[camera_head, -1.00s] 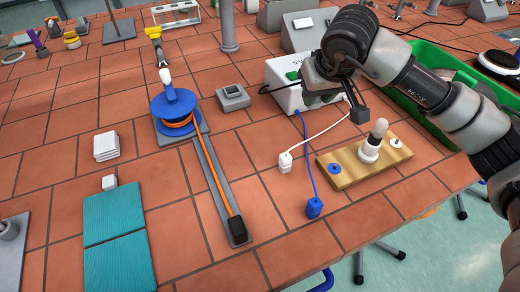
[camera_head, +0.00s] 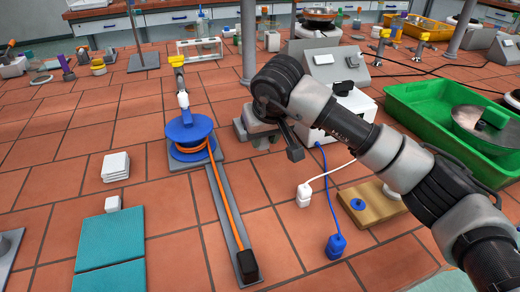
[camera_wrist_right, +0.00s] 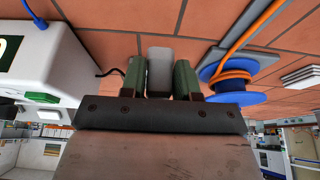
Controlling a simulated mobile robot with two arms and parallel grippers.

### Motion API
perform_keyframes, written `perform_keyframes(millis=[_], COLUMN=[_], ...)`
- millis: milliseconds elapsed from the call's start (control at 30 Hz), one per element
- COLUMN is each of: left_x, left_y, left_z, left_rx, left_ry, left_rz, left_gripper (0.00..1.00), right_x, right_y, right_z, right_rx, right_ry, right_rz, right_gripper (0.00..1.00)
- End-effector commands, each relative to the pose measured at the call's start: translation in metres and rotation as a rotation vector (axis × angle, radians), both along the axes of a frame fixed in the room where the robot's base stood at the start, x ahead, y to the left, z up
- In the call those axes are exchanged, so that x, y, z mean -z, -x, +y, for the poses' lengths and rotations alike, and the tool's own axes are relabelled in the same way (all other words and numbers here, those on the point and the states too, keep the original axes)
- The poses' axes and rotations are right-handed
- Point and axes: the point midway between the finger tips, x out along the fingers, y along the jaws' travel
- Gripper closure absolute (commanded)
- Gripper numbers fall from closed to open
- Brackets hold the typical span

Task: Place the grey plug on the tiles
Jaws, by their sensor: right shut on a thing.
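My right gripper (camera_head: 262,138) is low over the tiled bench, between the blue cable reel and the white box. In the right wrist view its two green-padded fingers (camera_wrist_right: 159,78) are shut on a grey block, which looks like the grey plug (camera_wrist_right: 159,70). My left gripper is out of view.
The blue reel (camera_head: 189,133) with orange cable is close on the left. The white box (camera_head: 350,108) is on the right, with white (camera_head: 304,194) and blue (camera_head: 335,245) plugs in front. A green tray (camera_head: 450,135) is at the right. Tiles in front of the gripper are bare.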

Motion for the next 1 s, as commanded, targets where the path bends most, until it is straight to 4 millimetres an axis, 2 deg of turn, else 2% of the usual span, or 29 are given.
perform_keyframes(millis=[167,400,833,867,1000], left_x=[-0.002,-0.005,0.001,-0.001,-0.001], left_y=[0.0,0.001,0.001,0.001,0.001], left_z=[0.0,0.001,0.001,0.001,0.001], left_rx=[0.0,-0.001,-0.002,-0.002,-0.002], left_ry=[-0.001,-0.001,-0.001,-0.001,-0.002], left_rz=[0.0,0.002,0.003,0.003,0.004], left_gripper=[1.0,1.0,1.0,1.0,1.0], right_x=[0.01,0.042,0.051,0.049,0.049], right_y=[-0.001,-0.001,-0.001,-0.001,-0.001], right_z=[0.01,0.009,0.009,0.009,0.009], right_rx=[0.0,0.0,0.0,0.0,0.0], right_ry=[0.0,-0.002,0.0,0.0,0.0], right_rz=[0.001,0.002,-0.002,-0.001,-0.001], right_gripper=[0.92,0.92,0.92,0.65,0.44])
